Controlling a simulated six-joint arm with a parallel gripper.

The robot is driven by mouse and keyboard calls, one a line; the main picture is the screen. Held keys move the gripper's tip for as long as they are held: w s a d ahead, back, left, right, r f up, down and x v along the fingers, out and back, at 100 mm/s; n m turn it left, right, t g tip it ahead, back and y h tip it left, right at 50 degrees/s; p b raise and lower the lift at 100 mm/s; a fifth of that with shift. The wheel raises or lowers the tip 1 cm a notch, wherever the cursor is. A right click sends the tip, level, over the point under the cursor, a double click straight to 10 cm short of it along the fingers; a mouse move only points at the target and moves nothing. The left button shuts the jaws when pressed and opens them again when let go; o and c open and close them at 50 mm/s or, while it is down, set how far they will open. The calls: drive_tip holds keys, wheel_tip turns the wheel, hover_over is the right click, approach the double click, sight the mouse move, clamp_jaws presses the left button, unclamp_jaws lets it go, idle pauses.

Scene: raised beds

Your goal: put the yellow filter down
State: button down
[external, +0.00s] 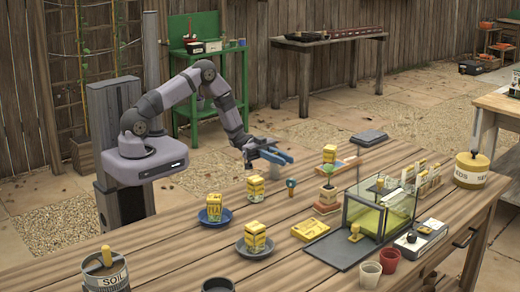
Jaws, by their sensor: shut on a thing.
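My gripper (270,157) is above the middle of the wooden table, with blue parts at its end. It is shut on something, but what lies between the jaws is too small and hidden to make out. Several small yellow box-like blocks with dark markings are in view, and I cannot tell which is the yellow filter. One yellow block (255,188) is just below my gripper, with a visible gap. Another block (214,204) is on a blue dish (215,220) at the left. A third block (255,235) is on a grey dish (254,252), nearer the front.
A soil tin (106,272) and cups (370,274) line the front. Bare tabletop (170,240) lies at the left.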

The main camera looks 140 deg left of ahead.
drive_tip(key=shift+r, duration=0.2)
wheel_tip(320, 180, up, 10)
drive_tip(key=shift+f+b, duration=0.2)
drive_tip(key=shift+b, duration=0.2)
idle(0.4)
